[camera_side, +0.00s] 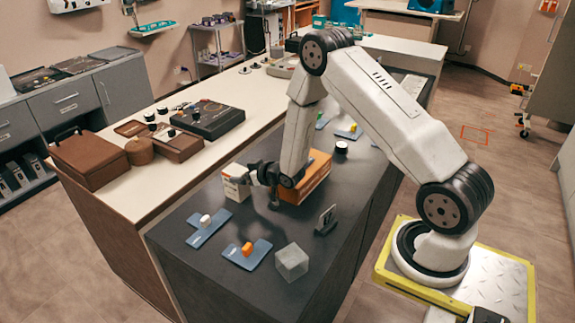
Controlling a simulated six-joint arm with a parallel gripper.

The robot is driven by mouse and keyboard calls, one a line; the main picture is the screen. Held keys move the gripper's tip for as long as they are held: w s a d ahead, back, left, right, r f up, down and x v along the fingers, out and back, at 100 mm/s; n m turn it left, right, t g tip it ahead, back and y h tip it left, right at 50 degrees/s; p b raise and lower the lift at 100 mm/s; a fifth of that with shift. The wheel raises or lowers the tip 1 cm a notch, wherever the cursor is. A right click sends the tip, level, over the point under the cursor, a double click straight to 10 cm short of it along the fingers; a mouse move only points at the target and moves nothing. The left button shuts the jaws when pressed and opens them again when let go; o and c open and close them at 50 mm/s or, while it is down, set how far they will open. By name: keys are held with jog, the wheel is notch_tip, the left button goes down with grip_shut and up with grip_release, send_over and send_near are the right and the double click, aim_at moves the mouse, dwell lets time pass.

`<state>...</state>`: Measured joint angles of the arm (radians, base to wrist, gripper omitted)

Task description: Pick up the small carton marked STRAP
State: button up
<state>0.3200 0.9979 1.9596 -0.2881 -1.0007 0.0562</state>
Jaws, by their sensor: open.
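A small white carton with an orange edge (235,188) stands on the dark bench top, left of my gripper. A larger orange-and-white box (316,180) stands just right of my gripper, partly hidden behind my arm. No lettering is readable on either, so I cannot tell which is marked STRAP. My gripper (258,188) is low over the bench between them, open, its dark fingers spread. One finger overlaps the top of the small carton in the picture; I cannot tell whether they touch.
Blue-grey trays with a white piece (205,220) and an orange piece (247,248) lie at the front. A clear cube (291,262) and a small upright holder (327,220) are nearby. A black round piece (341,147) stands behind. A cream counter (130,195) with brown cases adjoins on the left.

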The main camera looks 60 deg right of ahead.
aim_at(228, 167)
jog(key=shift+x, duration=2.5)
jog(key=c, duration=1.1)
jog(key=shift+r, duration=1.05)
jog(key=s+a+r, duration=0.2)
jog(key=s+r, duration=0.8)
jog(key=s, duration=0.3)
jog(key=shift+s+a+r, duration=0.3)
jog(key=shift+s+r, duration=0.05)
jog(key=shift+r, duration=0.05)
